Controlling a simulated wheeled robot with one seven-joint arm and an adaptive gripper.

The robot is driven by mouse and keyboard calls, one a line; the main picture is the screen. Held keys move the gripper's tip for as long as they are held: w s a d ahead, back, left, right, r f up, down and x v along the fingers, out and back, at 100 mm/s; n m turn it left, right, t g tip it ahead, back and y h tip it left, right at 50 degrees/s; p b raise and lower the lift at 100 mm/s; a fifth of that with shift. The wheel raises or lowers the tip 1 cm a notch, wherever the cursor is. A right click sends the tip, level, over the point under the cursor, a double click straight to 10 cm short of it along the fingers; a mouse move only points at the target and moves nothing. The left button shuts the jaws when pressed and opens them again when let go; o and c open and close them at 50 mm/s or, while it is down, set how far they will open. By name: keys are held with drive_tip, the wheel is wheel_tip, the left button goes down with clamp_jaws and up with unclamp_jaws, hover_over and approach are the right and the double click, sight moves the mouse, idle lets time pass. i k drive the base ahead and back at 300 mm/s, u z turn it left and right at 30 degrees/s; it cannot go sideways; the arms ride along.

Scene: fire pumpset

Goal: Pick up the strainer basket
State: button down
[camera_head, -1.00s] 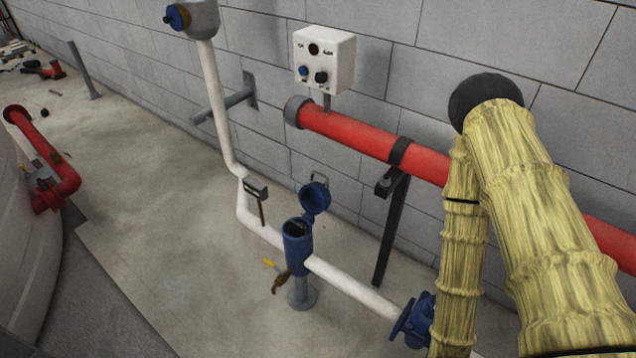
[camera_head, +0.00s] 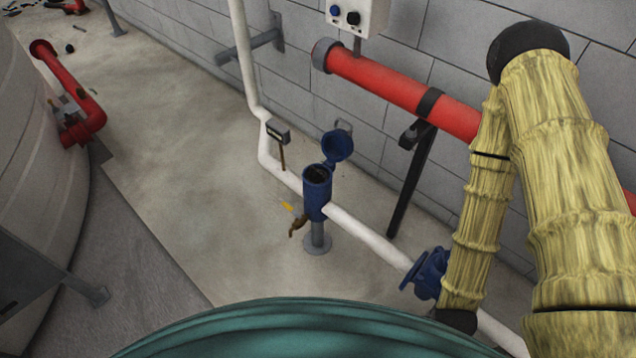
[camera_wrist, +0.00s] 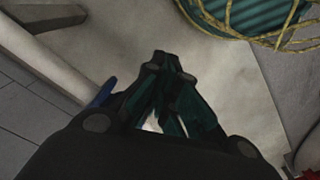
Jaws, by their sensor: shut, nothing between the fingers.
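The blue strainer housing (camera_head: 317,192) stands on the white pipe in the head view, on a grey foot, with its round blue lid (camera_head: 337,147) swung open. Its top opening looks dark; I cannot make out the strainer basket inside it. My gripper (camera_wrist: 172,65) shows in the wrist view with its dark fingers together and nothing between them. It points at the pale floor, apart from the housing. In the head view my gripper is out of sight, with my yellow-sleeved arm at the right.
The white pipe (camera_head: 365,235) runs past a blue flanged valve (camera_head: 428,273). A red pipe (camera_head: 400,92) on a black bracket (camera_head: 412,180) runs along the block wall. A brass tap (camera_head: 297,226) hangs beside the housing.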

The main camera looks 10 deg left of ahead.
sight(315, 176)
drive_tip(key=k, duration=1.15)
drive_tip(key=u, duration=1.05)
drive_tip(key=i, duration=2)
drive_tip(key=z, duration=1.05)
